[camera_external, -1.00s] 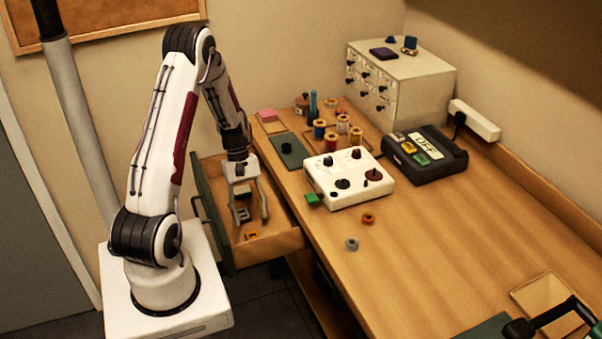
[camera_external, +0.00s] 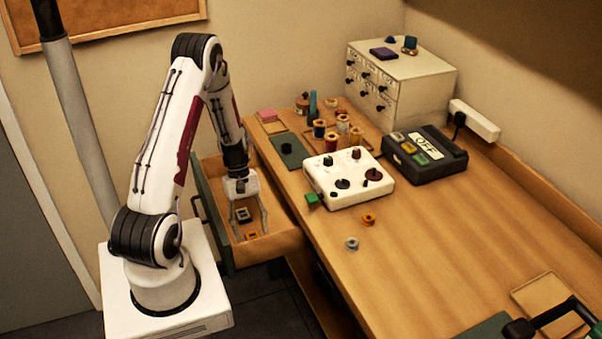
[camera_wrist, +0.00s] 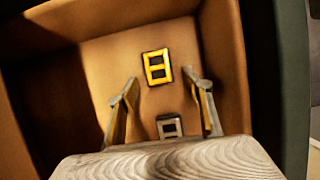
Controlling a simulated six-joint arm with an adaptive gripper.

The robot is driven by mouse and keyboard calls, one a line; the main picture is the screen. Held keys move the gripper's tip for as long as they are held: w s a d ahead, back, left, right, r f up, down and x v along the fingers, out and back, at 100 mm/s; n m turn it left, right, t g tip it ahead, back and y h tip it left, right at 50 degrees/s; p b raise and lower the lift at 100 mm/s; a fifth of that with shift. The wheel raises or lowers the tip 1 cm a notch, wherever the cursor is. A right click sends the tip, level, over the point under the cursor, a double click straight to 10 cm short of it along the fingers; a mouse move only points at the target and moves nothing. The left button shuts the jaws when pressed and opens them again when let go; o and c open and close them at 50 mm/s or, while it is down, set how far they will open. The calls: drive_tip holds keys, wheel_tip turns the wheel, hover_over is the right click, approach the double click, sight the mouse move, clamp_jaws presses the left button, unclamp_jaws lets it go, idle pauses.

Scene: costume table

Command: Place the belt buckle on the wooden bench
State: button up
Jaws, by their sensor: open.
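Two rectangular buckles lie flat in the open drawer. The yellow, brass-like buckle (camera_wrist: 157,67) is nearer the drawer's front in the external view (camera_external: 252,236). The grey buckle (camera_wrist: 169,126) lies behind it (camera_external: 243,214). I cannot tell which one the task means. My gripper (camera_external: 250,232) is open and empty, pointing down into the drawer.
The drawer walls (camera_external: 283,242) closely surround my gripper. On the bench are a white control box (camera_external: 348,180), a black OFF box (camera_external: 424,155), several thread spools (camera_external: 331,142), and small orange (camera_external: 368,219) and grey (camera_external: 351,244) rings. The bench's front middle is largely clear.

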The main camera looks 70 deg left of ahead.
sight(251, 232)
drive_tip(key=c, duration=1.3)
drive_tip(key=shift+r, duration=0.1)
wheel_tip(251, 232, up, 10)
idle(1.2)
